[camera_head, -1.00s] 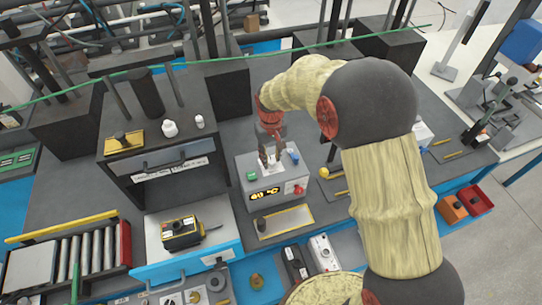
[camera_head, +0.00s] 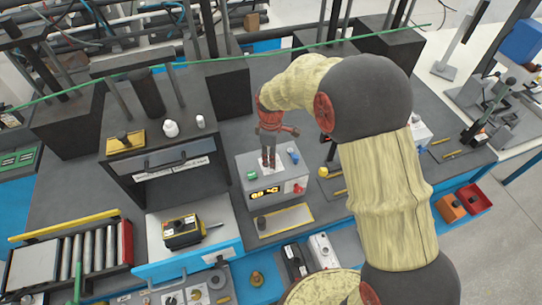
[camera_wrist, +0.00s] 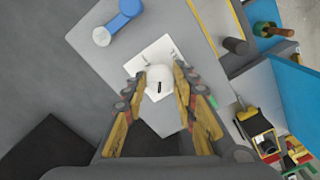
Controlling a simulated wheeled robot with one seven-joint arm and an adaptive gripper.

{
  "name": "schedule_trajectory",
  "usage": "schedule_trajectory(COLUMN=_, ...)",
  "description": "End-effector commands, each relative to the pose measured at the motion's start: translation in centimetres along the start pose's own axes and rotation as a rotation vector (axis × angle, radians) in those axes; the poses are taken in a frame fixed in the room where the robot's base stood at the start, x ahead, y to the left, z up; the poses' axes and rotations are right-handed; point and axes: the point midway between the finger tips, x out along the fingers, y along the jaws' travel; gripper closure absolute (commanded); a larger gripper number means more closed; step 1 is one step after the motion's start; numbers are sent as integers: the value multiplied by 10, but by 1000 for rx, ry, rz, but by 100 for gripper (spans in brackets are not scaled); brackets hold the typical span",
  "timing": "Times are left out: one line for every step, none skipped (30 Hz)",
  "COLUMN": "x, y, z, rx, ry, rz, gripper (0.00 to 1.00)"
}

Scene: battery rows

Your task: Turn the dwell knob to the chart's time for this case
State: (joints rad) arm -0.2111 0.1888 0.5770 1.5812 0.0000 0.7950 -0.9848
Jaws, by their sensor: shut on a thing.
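The dwell knob (camera_wrist: 159,80) is a white round knob with a short black mark on it, on a pale square dial plate (camera_wrist: 148,56). The plate sits on top of a grey control box (camera_head: 245,163). My gripper (camera_head: 268,165) points down at that plate; its two fingers also show in the wrist view (camera_wrist: 155,78), one on each side of the white knob and closed on it. In the head view the fingers hide the knob. The dial's markings are too small to read. I cannot make out a time chart.
The box carries an amber display (camera_head: 265,193) in °C, a green button (camera_head: 251,176), a red button (camera_head: 299,189) and a blue lever (camera_head: 293,156), which is near my gripper. A furnace-like black unit (camera_head: 160,160) stands left. A yellow-edged tray (camera_head: 290,217) lies in front.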

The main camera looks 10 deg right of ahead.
Motion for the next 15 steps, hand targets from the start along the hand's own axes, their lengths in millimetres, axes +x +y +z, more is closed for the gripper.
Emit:
schedule_trajectory(x=-1, y=0, z=-1, rx=-30, ry=1, rz=2, gripper=98)
schedule_trajectory(x=-1, y=1, z=-1, rx=-48, ry=1, rz=2, gripper=98)
schedule_trajectory(x=-1, y=1, z=-1, rx=-71, ry=1, rz=2, gripper=98)
schedule_trajectory(x=-1, y=1, z=-1, rx=-85, ry=1, rz=2, gripper=98)
schedule_trajectory(x=-1, y=1, z=-1, rx=-101, ry=1, rz=2, gripper=98)
schedule_trajectory(x=-1, y=1, z=-1, rx=-117, ry=1, rz=2, gripper=98)
schedule_trajectory(x=-1, y=1, z=-1, rx=-130, ry=1, rz=2, gripper=98)
schedule_trajectory(x=-1, y=1, z=-1, rx=-140, ry=1, rz=2, gripper=98)
schedule_trajectory(x=-1, y=1, z=-1, rx=-153, ry=1, rz=2, gripper=98)
schedule_trajectory(x=-1, y=1, z=-1, rx=-162, ry=1, rz=2, gripper=98)
schedule_trajectory(x=-1, y=1, z=-1, rx=-168, ry=1, rz=2, gripper=98)
schedule_trajectory(x=-1, y=1, z=-1, rx=-176, ry=1, rz=2, gripper=98)
schedule_trajectory(x=-1, y=1, z=-1, rx=-182, ry=1, rz=2, gripper=98)
schedule_trajectory(x=-1, y=1, z=-1, rx=-186, ry=1, rz=2, gripper=98)
schedule_trajectory(x=-1, y=1, z=-1, rx=-191, ry=1, rz=2, gripper=98)
